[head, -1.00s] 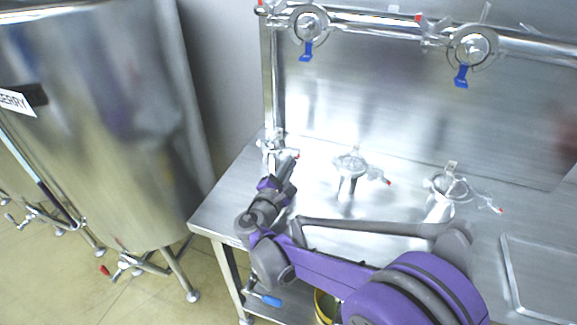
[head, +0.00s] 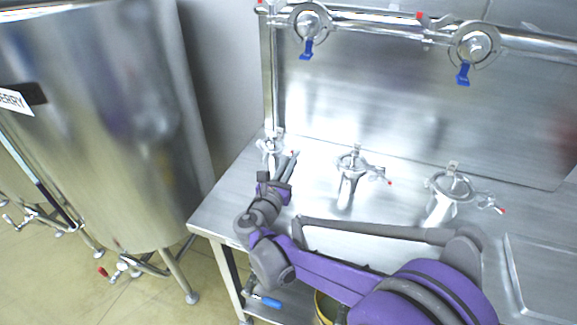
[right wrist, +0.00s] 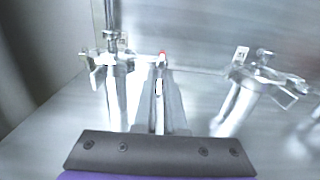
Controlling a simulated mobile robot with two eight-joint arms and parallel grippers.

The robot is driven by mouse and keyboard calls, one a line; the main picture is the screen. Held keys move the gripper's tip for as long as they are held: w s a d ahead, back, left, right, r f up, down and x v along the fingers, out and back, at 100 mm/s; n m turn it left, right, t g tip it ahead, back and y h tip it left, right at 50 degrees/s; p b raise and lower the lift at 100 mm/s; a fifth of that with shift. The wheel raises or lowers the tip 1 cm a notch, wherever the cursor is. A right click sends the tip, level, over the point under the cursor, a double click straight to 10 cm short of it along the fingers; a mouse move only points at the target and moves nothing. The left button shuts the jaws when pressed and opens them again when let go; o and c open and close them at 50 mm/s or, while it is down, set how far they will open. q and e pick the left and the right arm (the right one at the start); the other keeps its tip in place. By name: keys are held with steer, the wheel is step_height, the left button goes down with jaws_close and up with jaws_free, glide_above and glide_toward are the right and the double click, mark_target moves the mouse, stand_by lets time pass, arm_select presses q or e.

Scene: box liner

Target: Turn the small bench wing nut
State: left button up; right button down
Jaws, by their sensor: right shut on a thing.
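The small bench wing nut (right wrist: 161,57) is a thin metal handle with a red tip, on the side of the leftmost clamped metal fitting (head: 270,147) at the bench's back left corner. The fitting also shows at the left of the right wrist view (right wrist: 110,65). My right gripper (head: 291,157) reaches in just right of this fitting. My left gripper is not in view.
Two similar fittings stand along the bench, one in the middle (head: 350,163) and one at the right (head: 450,186). A pipe with blue-handled valves (head: 308,20) runs above. A large steel tank (head: 100,120) stands at the left.

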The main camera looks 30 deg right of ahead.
steer(key=shift+n, duration=0.6)
steer(key=c, duration=1)
jaws_free()
steer(key=shift+s+a, duration=0.1)
steer(key=v, duration=1)
steer(key=shift+s+a, duration=0.15)
steer(key=shift+s, duration=0.1)
